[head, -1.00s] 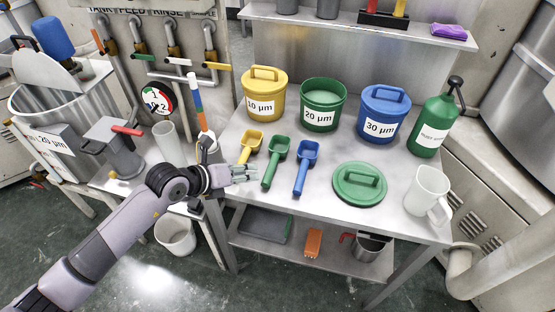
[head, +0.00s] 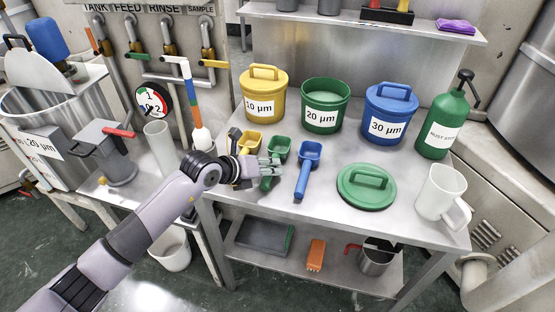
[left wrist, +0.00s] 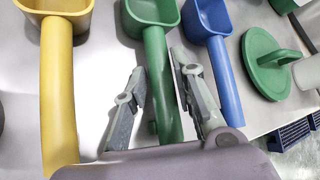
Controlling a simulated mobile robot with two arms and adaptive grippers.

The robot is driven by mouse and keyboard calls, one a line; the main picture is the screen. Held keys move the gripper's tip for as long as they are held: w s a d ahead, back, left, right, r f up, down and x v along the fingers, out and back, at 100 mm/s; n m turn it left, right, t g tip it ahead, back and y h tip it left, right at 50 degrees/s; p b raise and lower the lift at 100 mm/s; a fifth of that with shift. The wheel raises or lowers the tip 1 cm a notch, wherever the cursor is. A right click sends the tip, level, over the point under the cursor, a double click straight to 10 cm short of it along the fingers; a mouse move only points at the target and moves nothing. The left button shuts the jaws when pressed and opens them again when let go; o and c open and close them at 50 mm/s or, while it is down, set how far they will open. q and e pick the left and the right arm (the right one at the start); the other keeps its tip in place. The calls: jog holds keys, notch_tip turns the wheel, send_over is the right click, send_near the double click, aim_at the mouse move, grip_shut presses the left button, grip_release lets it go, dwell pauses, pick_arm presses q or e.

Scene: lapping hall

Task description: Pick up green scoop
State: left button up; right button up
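The green scoop (head: 279,148) lies on the steel table between the yellow scoop (head: 249,141) and the blue scoop (head: 307,166). My left gripper (head: 270,172) is over its handle, hiding part of it in the head view. In the left wrist view the open fingers of my left gripper (left wrist: 160,100) stand on either side of the green scoop's handle (left wrist: 158,75), with gaps visible. I cannot tell their height over the table. My right gripper is not in view.
Yellow (head: 264,96), green (head: 324,106) and blue (head: 388,114) tubs stand behind the scoops. A green lid (head: 366,197), a white jug (head: 443,194) and a green pump bottle (head: 443,125) are to the right. The table's front edge is close to my arm.

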pick_arm(q)
jog(key=shift+c, duration=0.2)
grip_shut()
jog(key=shift+r, duration=0.1)
notch_tip(320, 180, up, 20)
jog(key=shift+b, duration=0.4)
